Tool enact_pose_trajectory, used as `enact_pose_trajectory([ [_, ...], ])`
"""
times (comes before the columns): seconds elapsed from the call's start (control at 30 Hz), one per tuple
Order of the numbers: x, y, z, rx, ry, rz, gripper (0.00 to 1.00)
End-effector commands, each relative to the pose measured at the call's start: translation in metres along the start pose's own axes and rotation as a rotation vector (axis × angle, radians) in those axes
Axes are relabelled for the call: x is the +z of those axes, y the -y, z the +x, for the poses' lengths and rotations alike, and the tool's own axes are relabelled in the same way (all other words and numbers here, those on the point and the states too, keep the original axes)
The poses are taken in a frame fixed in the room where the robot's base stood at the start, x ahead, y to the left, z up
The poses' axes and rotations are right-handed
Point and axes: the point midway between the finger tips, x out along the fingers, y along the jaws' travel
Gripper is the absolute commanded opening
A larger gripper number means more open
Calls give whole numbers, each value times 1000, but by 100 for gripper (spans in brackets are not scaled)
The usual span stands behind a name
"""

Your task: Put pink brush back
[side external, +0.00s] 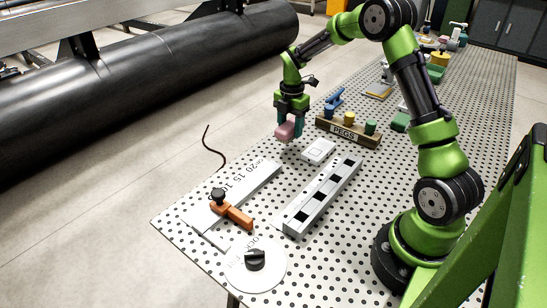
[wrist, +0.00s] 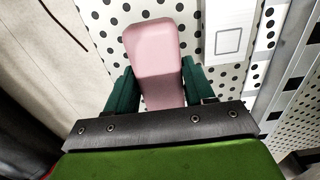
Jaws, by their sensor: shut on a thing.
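The pink brush (side external: 286,130) is held in my gripper (side external: 290,125) above the perforated table. In the wrist view the pink brush (wrist: 155,62) sits between the two dark green fingers of my gripper (wrist: 154,85), which are shut on it. Only a smooth pink block shape shows; no bristles are visible. In the side view the brush hangs near the table's far left edge, left of the wooden PEGS rack (side external: 347,133).
A white square plate (side external: 318,150) lies close to the brush. A long black-and-white rail (side external: 322,197), a white board (side external: 240,190), an orange clamp (side external: 232,211) and a round white disc (side external: 275,278) with a black knob lie nearer. A thin dark cable (side external: 211,148) curves beyond the edge.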

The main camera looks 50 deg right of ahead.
Motion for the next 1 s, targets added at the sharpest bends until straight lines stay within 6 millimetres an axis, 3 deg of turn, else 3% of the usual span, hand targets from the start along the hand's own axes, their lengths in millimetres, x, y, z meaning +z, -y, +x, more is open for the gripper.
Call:
enact_pose_trajectory([
  [0.27,6,-16,2,1,1,-1,25],
  [0.5,6,-14,36,-1,0,-1,25],
  [0.87,6,-14,40,0,0,-1,25],
  [0.9,6,-14,40,0,0,-1,58],
  [1.0,6,-14,40,0,0,-1,73],
])
